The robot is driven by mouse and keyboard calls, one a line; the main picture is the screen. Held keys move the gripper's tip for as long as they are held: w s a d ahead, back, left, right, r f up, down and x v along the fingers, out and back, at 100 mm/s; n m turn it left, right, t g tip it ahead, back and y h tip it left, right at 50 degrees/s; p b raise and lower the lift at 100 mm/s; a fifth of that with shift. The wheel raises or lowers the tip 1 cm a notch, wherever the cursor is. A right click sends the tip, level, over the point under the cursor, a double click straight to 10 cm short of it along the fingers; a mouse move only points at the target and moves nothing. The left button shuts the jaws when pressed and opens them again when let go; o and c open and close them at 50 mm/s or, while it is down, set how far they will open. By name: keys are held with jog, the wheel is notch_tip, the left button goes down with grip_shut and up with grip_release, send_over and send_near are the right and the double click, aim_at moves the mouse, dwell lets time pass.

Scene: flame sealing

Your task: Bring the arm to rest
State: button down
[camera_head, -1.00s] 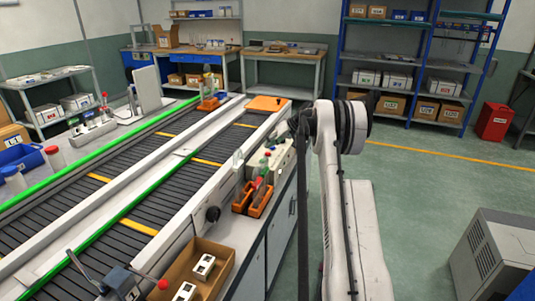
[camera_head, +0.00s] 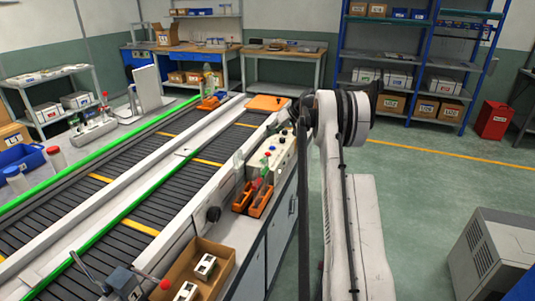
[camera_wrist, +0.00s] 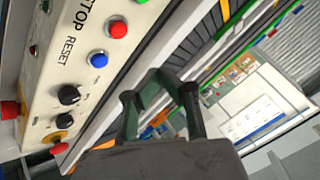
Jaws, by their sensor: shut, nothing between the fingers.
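My gripper (camera_wrist: 160,90) shows in the wrist view with its dark fingers together and nothing between them. It is off the work surface, in front of a control panel (camera_wrist: 75,70) with red and blue buttons and black knobs. In the head view my white arm rises at the centre right and its upper end is beside the conveyor's right edge. The same control panel (camera_head: 280,150) stands just left of the arm there. The gripper itself cannot be made out in the head view.
Conveyor belts (camera_head: 60,200) run along the left. An orange tool holder (camera_head: 260,201) and a cardboard box (camera_head: 218,258) with white parts sit on the ledge beside my arm. A grey cabinet (camera_head: 490,255) stands at the right. The green floor (camera_head: 420,190) between is clear.

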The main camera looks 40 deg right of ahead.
dwell(0.5)
jog(key=s+a+r+g+h, duration=0.1)
jog(key=s+a+r, duration=0.1)
jog(key=a+r, duration=0.45)
jog(key=s+a+r, duration=0.2)
jog(key=a+r, duration=0.2)
jog(key=a, duration=0.6)
jog(key=s+a+r+g+h, duration=0.1)
jog(key=s+a+r, duration=0.2)
jog(key=a+r, duration=0.45)
jog(key=s+a+r+h, duration=0.1)
jog(key=s+a+r, duration=0.1)
jog(key=s+a, duration=1.1)
jog(key=s+a+f, duration=0.3)
jog(key=s+a, duration=0.1)
jog(key=s, duration=0.4)
jog(key=s+a+f+n+t+h, duration=0.1)
jog(key=s+a+f, duration=0.2)
jog(key=s, duration=0.5)
jog(key=s+a+f+n+h, duration=0.1)
jog(key=s+a+f, duration=0.2)
jog(key=s+a, duration=0.3)
jog(key=shift+s+t, duration=0.3)
jog(key=shift+s, duration=0.8)
